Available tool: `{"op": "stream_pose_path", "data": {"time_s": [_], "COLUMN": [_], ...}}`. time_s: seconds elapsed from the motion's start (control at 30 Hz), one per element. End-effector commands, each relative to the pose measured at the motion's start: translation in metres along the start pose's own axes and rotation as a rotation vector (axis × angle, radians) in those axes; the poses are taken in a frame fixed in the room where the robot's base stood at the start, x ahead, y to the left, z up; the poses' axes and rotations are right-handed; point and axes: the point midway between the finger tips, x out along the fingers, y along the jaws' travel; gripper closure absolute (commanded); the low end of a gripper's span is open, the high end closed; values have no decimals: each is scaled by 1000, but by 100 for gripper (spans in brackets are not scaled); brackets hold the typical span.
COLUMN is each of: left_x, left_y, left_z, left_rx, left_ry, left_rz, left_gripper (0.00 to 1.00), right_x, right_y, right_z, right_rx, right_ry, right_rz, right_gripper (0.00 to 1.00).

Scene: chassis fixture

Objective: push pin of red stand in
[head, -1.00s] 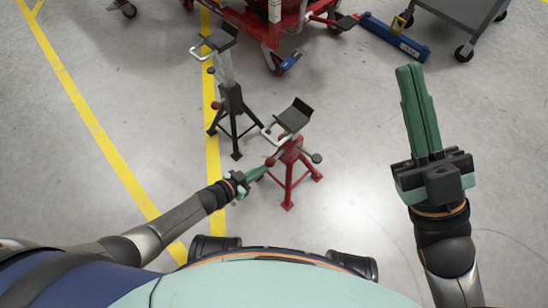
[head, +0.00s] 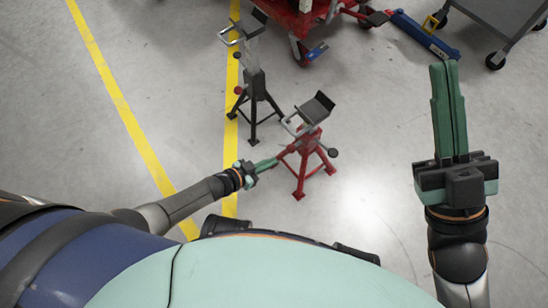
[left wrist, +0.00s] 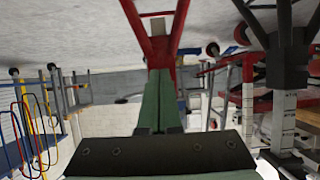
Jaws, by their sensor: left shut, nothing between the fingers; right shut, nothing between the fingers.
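The red stand (head: 304,157) stands upright on three legs, with a dark V-shaped top (head: 317,108) and a light bent handle. A black knob (head: 333,153) sticks out on its right side. My left gripper (head: 276,161) is shut and empty, its green fingertips at the stand's left side; I cannot tell whether they touch. The pin on that side is not clear behind the fingertips. In the left wrist view, the shut fingers (left wrist: 158,80) point at the red stand's body (left wrist: 160,47). My right gripper (head: 446,68) is shut and empty, away to the right.
A black stand (head: 254,86) of similar shape stands behind and left, and also shows in the left wrist view (left wrist: 287,65). A red machine (head: 300,18), a blue bar (head: 424,36) and a grey cart (head: 497,22) are at the back. The floor between the red stand and my right arm is clear.

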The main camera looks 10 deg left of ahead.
Motion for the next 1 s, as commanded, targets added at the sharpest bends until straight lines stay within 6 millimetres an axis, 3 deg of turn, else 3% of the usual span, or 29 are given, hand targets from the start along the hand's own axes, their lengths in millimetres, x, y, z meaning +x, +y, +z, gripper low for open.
{"op": "stream_pose_path", "data": {"time_s": [0.1, 0.43, 1.0], "left_x": [-23, -67, -71], "left_y": [0, 0, 0], "left_z": [-4, -3, 0], "left_rx": [-1, 0, 0], "left_ry": [-3, -2, -1], "left_rz": [-1, 0, 0], "left_gripper": [100, 100, 100], "right_x": [13, 30, 30], "right_y": [7, 16, 16], "right_z": [-13, -31, -31], "right_rx": [0, -1, -1], "right_ry": [0, -1, -1], "right_rz": [0, 0, 0], "right_gripper": [100, 100, 100]}}
